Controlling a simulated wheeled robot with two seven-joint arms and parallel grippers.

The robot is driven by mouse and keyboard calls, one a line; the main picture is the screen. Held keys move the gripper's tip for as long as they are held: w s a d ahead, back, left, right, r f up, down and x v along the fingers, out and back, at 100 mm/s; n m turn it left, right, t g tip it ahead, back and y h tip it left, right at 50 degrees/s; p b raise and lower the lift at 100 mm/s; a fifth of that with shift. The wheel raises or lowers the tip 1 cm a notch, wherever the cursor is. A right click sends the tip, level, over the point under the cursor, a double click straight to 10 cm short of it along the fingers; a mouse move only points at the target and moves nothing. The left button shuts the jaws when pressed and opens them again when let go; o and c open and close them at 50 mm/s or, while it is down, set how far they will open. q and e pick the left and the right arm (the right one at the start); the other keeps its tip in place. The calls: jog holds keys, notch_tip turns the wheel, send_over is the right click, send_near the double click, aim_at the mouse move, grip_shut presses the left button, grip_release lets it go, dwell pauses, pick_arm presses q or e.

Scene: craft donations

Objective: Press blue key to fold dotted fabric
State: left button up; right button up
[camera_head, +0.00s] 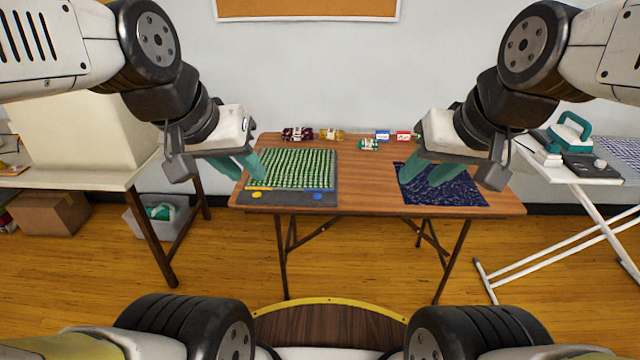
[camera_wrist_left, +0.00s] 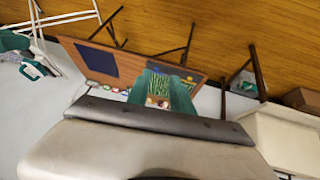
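A green fabric with rows of pale marks (camera_head: 296,163) lies flat on a dark grey board (camera_head: 288,198) at the left of the wooden table. The board's front edge has a blue key (camera_head: 318,196) at right and a yellow key (camera_head: 257,195) at left. My left gripper (camera_head: 250,178) is open and empty, over the board's left side, and partly covers it. The green fabric shows between its fingers in the left wrist view (camera_wrist_left: 168,82). My right gripper (camera_head: 418,184) is open and empty above a navy fabric with small pale marks (camera_head: 465,192) at the table's right.
Maroon (camera_head: 297,134), yellow (camera_head: 332,134) and green (camera_head: 369,144) bundles lie at the back, with small blue (camera_head: 382,135) and red (camera_head: 403,135) labelled items. The table's middle is clear. An ironing board with a teal iron (camera_head: 570,132) stands right.

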pick_arm(q)
grip_shut()
dwell(1.4)
